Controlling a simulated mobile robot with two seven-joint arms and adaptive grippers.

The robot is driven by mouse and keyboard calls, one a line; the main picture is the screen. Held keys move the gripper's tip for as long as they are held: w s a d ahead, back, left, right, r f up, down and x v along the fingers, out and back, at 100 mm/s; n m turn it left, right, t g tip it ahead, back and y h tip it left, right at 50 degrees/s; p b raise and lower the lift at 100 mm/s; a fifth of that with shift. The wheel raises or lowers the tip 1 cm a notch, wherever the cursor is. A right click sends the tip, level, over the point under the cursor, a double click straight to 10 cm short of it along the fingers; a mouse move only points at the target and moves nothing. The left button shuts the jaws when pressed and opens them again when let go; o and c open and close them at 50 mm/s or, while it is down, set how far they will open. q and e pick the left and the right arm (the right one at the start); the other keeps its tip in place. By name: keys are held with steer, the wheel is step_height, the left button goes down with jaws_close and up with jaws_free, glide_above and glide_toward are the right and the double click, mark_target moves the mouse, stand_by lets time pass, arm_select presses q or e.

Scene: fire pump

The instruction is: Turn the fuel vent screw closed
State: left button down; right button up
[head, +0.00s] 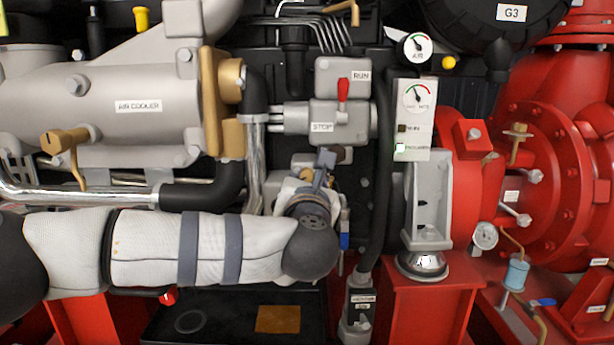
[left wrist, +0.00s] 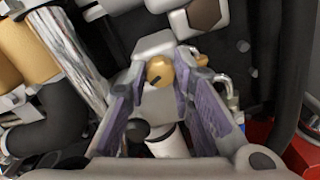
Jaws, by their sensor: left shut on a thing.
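The fuel vent screw appears to be the small brass knob (left wrist: 160,70) with a dark slot, in the left wrist view. It sits on a light grey housing (left wrist: 158,103). My left gripper (left wrist: 175,62) has its purple-grey fingers on either side of the knob and is shut on it. In the head view my left gripper (head: 326,170) is below the grey block with the STOP label, and the arm and wrist hide most of the knob and its housing. My right gripper does not show.
The red RUN/STOP lever (head: 343,90) is just above the gripper. A black hose (head: 378,190) runs down to its right, and metal pipes (head: 254,160) are to its left. The gauge panel (head: 413,120) and red pump casing (head: 550,170) stand further right.

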arm_select(q)
steer(key=shift+r+m+p, duration=0.25)
steer(key=shift+m+p, duration=0.85)
steer(key=shift+m, duration=0.1)
steer(key=m+p, duration=0.3)
steer(key=m, duration=0.1)
steer(key=shift+m, duration=0.3)
steer(key=m+p, duration=0.4)
steer(key=m, duration=0.2)
steer(key=shift+f, duration=0.1)
steer(key=m+p, duration=0.2)
steer(key=m, duration=0.2)
steer(key=shift+m, duration=0.4)
steer(key=m, duration=0.1)
steer(key=m+p, duration=0.1)
steer(key=m, duration=0.3)
steer(key=shift+f+p, duration=0.25)
steer(key=shift+p, duration=0.05)
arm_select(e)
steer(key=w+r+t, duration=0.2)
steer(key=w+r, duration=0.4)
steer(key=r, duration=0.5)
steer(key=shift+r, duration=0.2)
arm_select(q)
steer(key=shift+m, duration=0.3)
steer(key=c, duration=1.4)
jaws_free()
steer(key=shift+o, duration=0.2)
